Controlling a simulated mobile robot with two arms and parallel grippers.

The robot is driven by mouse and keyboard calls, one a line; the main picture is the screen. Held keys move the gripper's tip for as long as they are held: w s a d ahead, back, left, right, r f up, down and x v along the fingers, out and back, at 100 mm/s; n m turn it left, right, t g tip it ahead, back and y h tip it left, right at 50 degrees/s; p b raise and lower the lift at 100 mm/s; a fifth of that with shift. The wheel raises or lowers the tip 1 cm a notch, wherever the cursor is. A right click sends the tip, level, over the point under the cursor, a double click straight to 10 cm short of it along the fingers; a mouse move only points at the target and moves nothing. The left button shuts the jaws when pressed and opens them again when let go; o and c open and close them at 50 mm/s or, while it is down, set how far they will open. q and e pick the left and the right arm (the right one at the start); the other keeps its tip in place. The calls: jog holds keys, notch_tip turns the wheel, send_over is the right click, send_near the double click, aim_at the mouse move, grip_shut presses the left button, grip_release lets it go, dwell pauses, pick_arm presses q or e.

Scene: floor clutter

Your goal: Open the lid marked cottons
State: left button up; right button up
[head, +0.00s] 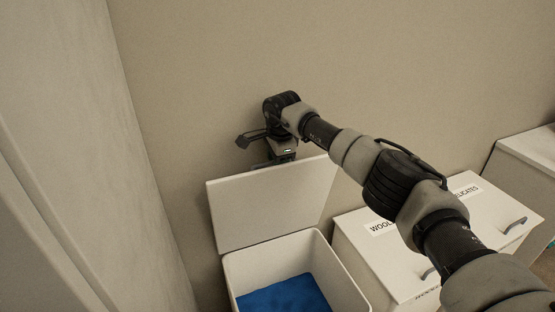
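The left bin's lid (265,205) stands raised, close to upright, with its plain inner face towards me. No marking shows on that face, so I cannot read whether it is the cottons lid. The open bin (237,262) below it holds blue cloth (283,297). My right arm reaches in from the right, over the other bins. My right gripper (282,152) is at the top edge of the raised lid, pointing down behind it. Its fingertips are hidden by the lid, so I cannot see whether they are open or touching it. My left gripper is not in view.
To the right are shut white lids, one with a partly covered label (381,228) starting "WOOL" and one with a label (466,192) ending "LICATES". A grey handle (515,225) shows there. A beige wall stands close behind; a pale panel (90,150) rises at left.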

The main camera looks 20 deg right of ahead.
notch_tip(320, 180, up, 11)
jog(key=s, duration=0.2)
jog(key=shift+f, duration=0.15)
jog(key=shift+s+d, duration=0.1)
jog(key=shift+s, duration=0.05)
dwell(0.4)
